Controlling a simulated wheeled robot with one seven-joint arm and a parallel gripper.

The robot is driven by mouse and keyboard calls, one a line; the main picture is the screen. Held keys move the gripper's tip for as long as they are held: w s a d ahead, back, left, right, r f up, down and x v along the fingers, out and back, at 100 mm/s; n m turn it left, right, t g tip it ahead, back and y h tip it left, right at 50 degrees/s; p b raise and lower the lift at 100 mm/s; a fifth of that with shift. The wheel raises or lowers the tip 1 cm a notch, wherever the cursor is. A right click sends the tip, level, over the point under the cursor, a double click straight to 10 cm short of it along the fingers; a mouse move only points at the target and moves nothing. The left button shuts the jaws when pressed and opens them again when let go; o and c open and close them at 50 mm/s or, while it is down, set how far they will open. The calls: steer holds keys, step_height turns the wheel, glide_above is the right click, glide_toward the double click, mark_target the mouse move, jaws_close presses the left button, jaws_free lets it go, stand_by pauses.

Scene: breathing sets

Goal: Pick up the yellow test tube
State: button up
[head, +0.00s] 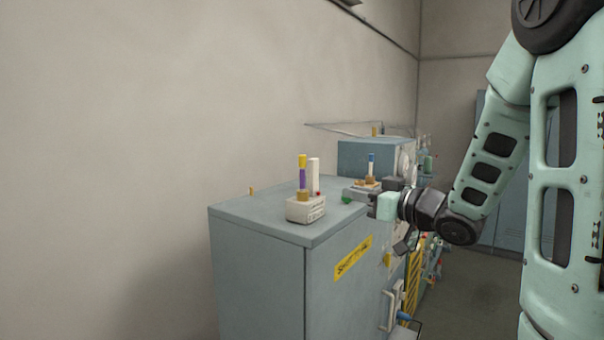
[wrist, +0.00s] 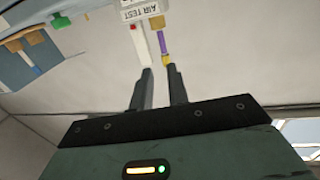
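The yellow test tube (head: 302,161) has a yellow top and a purple body. It stands upright in a small white device (head: 304,212) on the grey cabinet. In the wrist view the tube (wrist: 161,43) appears inverted, its yellow end close to the tip of the right-hand finger. My gripper (head: 371,200) is right of the tube in the head view. In the wrist view my gripper (wrist: 159,68) has its two fingers apart with nothing held between them.
A white tube (head: 314,176) with a red spot stands close beside the yellow one. A second device (head: 361,191) with a blue-topped tube (head: 371,164) sits behind, and a blue-grey box (head: 365,157) stands farther back. The left part of the cabinet top (head: 245,209) is mostly clear.

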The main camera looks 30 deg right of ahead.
steer(key=p, duration=0.4)
glide_toward(302, 178)
steer(key=w, duration=0.5)
steer(key=w+p, duration=0.1)
steer(key=w, duration=0.1)
steer(key=w+a+p, duration=0.1)
steer(key=w+p, duration=0.1)
steer(key=shift+w+a+f, duration=0.2)
steer(key=shift+w, duration=0.1)
steer(key=shift+w+f, duration=0.15)
steer(key=shift+w, duration=0.2)
jaws_close()
